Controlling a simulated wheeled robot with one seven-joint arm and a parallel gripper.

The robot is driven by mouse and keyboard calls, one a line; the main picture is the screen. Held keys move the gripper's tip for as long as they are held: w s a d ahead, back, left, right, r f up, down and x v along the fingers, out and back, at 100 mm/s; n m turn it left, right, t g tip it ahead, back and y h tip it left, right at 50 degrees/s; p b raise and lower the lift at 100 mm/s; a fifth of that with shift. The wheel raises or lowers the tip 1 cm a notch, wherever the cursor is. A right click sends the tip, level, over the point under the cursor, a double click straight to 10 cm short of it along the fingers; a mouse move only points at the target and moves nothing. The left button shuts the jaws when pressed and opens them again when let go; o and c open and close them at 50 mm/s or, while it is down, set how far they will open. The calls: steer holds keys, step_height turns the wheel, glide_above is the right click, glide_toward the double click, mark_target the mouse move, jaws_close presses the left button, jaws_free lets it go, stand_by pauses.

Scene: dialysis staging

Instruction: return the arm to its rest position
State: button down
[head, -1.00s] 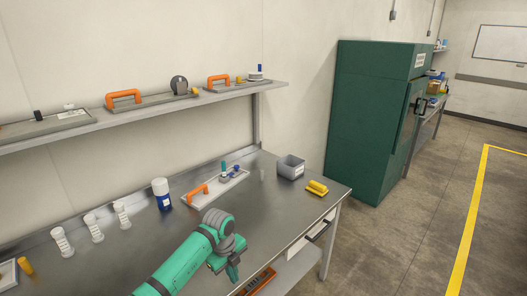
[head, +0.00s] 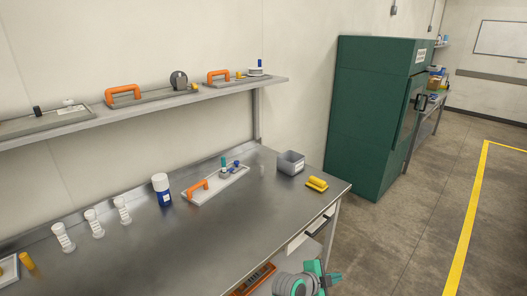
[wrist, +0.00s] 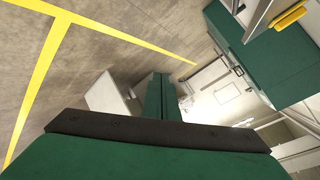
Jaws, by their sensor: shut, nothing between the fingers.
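My gripper (head: 322,280) is low at the bottom edge of the head view, in front of the bench's front edge and clear of the worktop. In the wrist view my gripper's green fingers (wrist: 162,98) are together with nothing between them. Most of my arm is out of the head view.
A steel bench (head: 250,220) holds a white tray with an orange handle (head: 200,186), a grey bin (head: 291,163), a yellow object (head: 317,184), a blue-and-white bottle (head: 161,189) and several white cylinders. A green cabinet (head: 375,120) stands beyond. Floor at the right is free.

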steer(key=s+d+n+t, duration=0.3)
steer(key=s+n+t, duration=0.2)
steer(key=s+n, duration=0.25)
steer(key=s+a+f+n+t+y, duration=0.25)
steer(key=s+a+n, duration=0.25)
steer(key=s, duration=0.3)
steer(key=s+a+f+n+t+y, duration=0.1)
steer(key=s+a+f+n+y, duration=0.2)
steer(key=s+a+n, duration=0.4)
steer(key=s+a+r+y, duration=0.1)
steer(key=s+a+r, duration=0.1)
steer(key=s+a, duration=0.3)
steer(key=s+a+r+y, duration=0.1)
steer(key=s+a+r, duration=0.2)
steer(key=s, duration=0.8)
steer(key=s+a+r+y, duration=0.2)
steer(key=s+a+r, duration=0.1)
steer(key=s+a, duration=0.4)
steer(key=shift+s+n, duration=0.35)
steer(key=shift+s, duration=0.25)
steer(key=shift+a, duration=0.1)
